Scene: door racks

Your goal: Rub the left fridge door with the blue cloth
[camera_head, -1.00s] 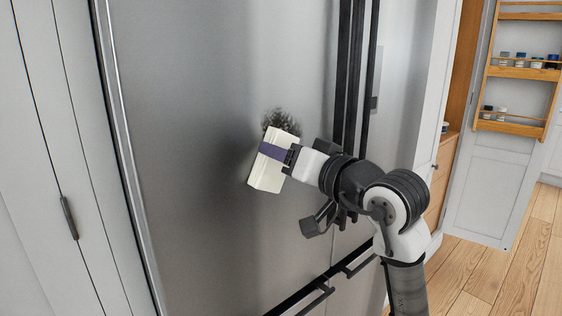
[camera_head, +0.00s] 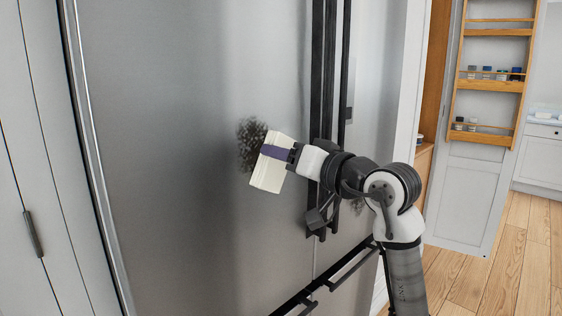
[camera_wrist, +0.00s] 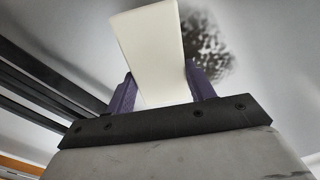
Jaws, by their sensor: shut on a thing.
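The left fridge door (camera_head: 160,130) is a brushed steel panel with a dark, speckled smudge (camera_head: 251,142) on it. My gripper (camera_head: 275,153), with purple fingers, is shut on a cream-white block (camera_head: 268,173). I see no blue cloth; the held thing looks like a plain pale slab. The block is just right of the smudge and overlaps its right edge in the head view. In the wrist view, the block (camera_wrist: 150,45) stands out between the fingers, and the smudge (camera_wrist: 208,50) is behind it to the right. I cannot tell whether the block touches the door.
Tall dark handles (camera_head: 322,90) run down the door seam, right of my gripper. A lower drawer handle (camera_head: 318,288) crosses below. A wooden door rack (camera_head: 490,85) with small jars stands at right. Wooden floor (camera_head: 520,250) is clear there.

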